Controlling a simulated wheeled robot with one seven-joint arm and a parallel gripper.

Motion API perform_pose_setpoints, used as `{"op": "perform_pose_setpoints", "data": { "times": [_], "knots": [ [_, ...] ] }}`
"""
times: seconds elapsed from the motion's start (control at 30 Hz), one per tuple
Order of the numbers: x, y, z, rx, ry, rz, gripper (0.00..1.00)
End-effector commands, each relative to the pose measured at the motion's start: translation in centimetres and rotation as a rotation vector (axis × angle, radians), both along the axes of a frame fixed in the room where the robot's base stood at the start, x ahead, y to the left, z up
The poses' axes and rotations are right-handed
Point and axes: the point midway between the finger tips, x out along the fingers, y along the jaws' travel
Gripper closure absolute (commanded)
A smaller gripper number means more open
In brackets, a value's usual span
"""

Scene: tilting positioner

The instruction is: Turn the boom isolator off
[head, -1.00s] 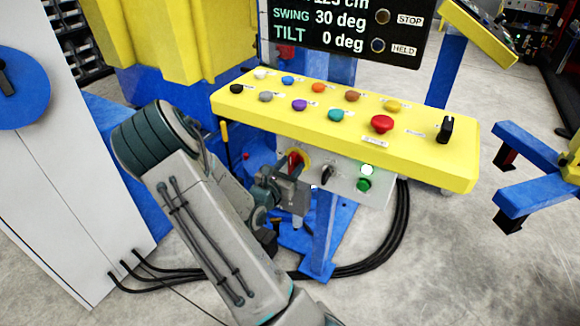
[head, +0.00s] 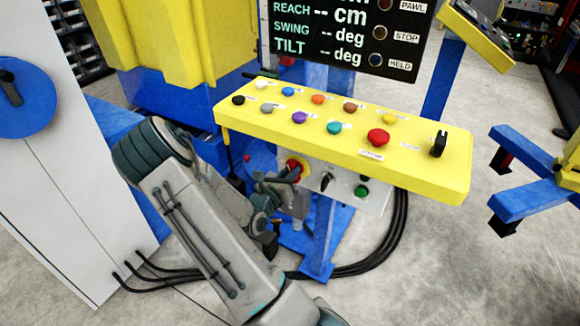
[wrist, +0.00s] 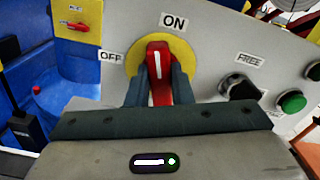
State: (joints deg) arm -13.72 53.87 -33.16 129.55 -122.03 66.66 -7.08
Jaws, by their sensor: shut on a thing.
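The boom isolator is a red handle (wrist: 158,72) with a white line on a yellow disc (wrist: 135,62), on a grey panel. In the wrist view, ON is printed above it and OFF to its left. The handle's line stands near upright, its top a little left of the ON label. My gripper (wrist: 159,85) is shut on the handle, one finger on each side. In the head view, my gripper (head: 284,180) reaches the red handle (head: 293,167) under the yellow console, partly hidden by my arm.
The console (head: 340,135) with several coloured buttons overhangs the panel. A black selector (wrist: 240,88) marked FREE and a green button (wrist: 292,101) sit right of the isolator. The display (head: 345,35) shows dashes. Black cables (head: 398,225) hang at the right.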

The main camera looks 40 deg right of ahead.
Motion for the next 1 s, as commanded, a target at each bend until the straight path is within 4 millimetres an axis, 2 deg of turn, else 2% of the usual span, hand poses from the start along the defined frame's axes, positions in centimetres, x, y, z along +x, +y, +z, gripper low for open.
{"op": "perform_pose_setpoints", "data": {
  "times": [0.03, 1.0],
  "knots": [
    [0.01, 0.05, 0.53, -0.018, 0.046, 0.001, 1.0],
    [0.5, 0.25, -0.25, -0.365, 0.881, 0.002, 1.0]
  ]
}}
